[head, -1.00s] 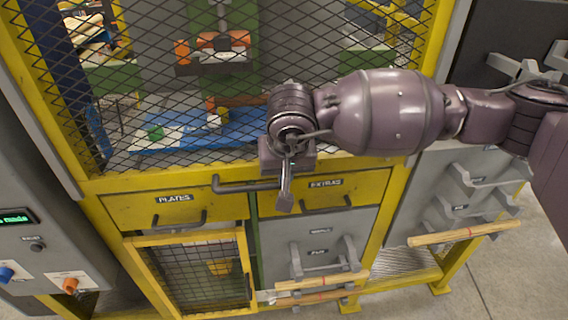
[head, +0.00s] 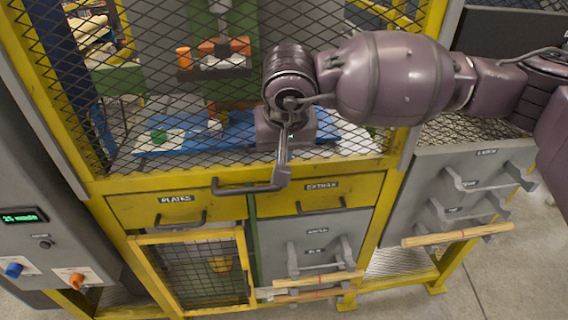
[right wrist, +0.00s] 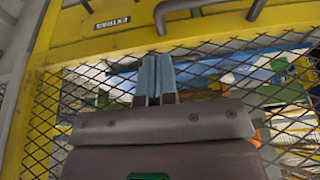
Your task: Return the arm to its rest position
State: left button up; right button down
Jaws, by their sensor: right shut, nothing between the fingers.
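My right arm comes in from the right in the head view and reaches across the front of the yellow mesh guard (head: 120,180). Its gripper (head: 280,180) hangs at the right end of the guard's grey bar handle (head: 235,190); I cannot tell whether they touch. In the right wrist view the gripper's two blue-grey fingers (right wrist: 155,78) are together, with nothing between them. They point toward the bar handle (right wrist: 190,10), with the mesh behind. My left gripper is out of view.
Below the guard are the PLATES drawer (head: 165,212) and the EXTRAS drawer (head: 320,197).

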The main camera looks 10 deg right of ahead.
jog(key=v, duration=0.6)
jog(key=s+a+f+m+g+y+p, duration=0.1)
jog(key=s+a+f+m+g+y, duration=0.1)
jog(key=s+a+m+g+y, duration=0.4)
jog(key=s+a+f+m+g+y+p, duration=0.1)
jog(key=s+a+f+m+g+y, duration=0.3)
jog(key=s+m+y, duration=0.6)
jog(key=w+d+f+n+t+h, duration=0.25)
jog(key=d+f+n+t, duration=0.2)
jog(key=n+t, duration=0.55)
jog(key=w+d+f+n+t+h, duration=0.1)
jog(key=w+d+f+n+t, duration=0.35)
jog(key=n, duration=0.85)
jog(key=w+d+f+n+t+h, duration=0.1)
jog(key=d+f+n+t+h, duration=0.1)
jog(key=d+n+t, duration=0.65)
jog(key=s+d+f+m+g+h, duration=0.2)
jog(key=s+d+f+m+h, duration=0.3)
jog(key=s+d+f+m, duration=0.1)
jog(key=s+d+f+m+g+h+p, duration=0.1)
jog(key=s+d+f+m+g+h, duration=0.2)
jog(key=s+f, duration=0.8)
jog(key=d+f+m+h, duration=0.2)
jog(key=d+m, duration=0.2)
jog(key=m, duration=0.1)
jog(key=shift+s+d+f+g+h, duration=0.15)
jog(key=shift+d+f+g+h, duration=0.05)
jog(key=shift+g+h, duration=0.15)
